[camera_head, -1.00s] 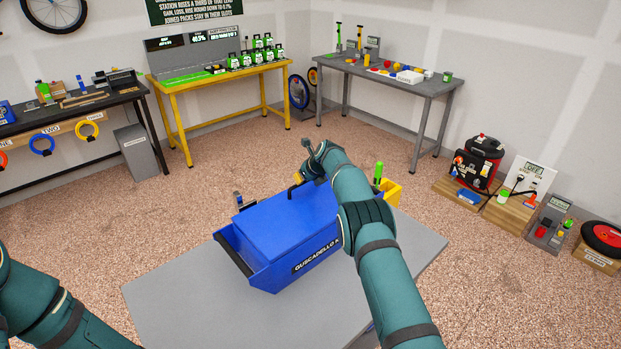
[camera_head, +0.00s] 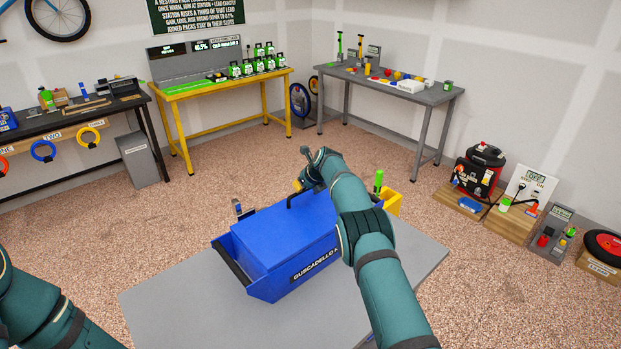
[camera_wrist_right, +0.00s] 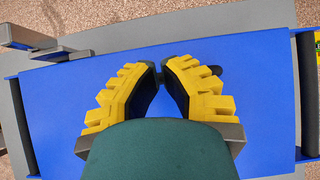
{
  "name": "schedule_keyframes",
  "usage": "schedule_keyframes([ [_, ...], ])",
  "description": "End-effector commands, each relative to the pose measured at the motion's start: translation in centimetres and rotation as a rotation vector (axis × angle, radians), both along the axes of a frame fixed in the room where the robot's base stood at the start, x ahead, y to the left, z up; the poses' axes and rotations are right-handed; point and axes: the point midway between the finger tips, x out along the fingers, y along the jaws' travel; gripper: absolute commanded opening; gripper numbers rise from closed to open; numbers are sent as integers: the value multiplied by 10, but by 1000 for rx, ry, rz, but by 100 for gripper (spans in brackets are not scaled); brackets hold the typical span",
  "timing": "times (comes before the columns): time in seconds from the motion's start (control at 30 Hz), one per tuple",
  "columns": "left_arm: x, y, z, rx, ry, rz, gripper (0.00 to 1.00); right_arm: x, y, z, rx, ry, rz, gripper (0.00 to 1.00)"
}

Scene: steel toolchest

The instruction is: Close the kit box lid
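The blue kit box (camera_head: 262,286) stands on a grey table, with white lettering on its front. Its blue lid (camera_head: 270,232) lies over the top and looks flat; I cannot tell whether it is fully seated. A black handle (camera_head: 291,199) stands on the lid. My right gripper (camera_wrist_right: 161,68) is over the lid in the wrist view, its yellow-backed fingers drawn together at the tips beside a dark piece of the handle. In the head view my right arm hides most of this gripper and the box's right part. My left arm shows at lower left, its gripper out of view.
The grey table top (camera_head: 170,308) is bare at the front left. A yellow bin (camera_head: 393,203) and a green-topped item (camera_head: 379,180) are beside the box's right end. Workbenches line the walls, and devices on wooden blocks stand on the floor at right.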

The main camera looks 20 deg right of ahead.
Motion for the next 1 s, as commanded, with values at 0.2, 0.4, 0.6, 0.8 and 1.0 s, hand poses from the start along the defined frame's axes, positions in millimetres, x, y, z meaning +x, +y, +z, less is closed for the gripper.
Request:
schedule_keyframes([
  [0.2, 0, 0, 0, 0, 0, 0, 63, -8, -4, 14, 0, -2, -1, 0],
  [0.4, 0, 0, 0, 0, 0, 0, 63, -21, -7, 30, 1, -2, 0, 0],
  [0.6, 0, 0, 0, 0, 0, 0, 63, -38, -14, 52, -1, -2, 0, 0],
  [0.8, 0, 0, 0, 0, 0, 0, 63, -56, -20, 75, 0, -3, 2, 0],
  [1.0, 0, 0, 0, 0, 0, 0, 63, -66, -24, 88, -1, -1, 2, 0],
])
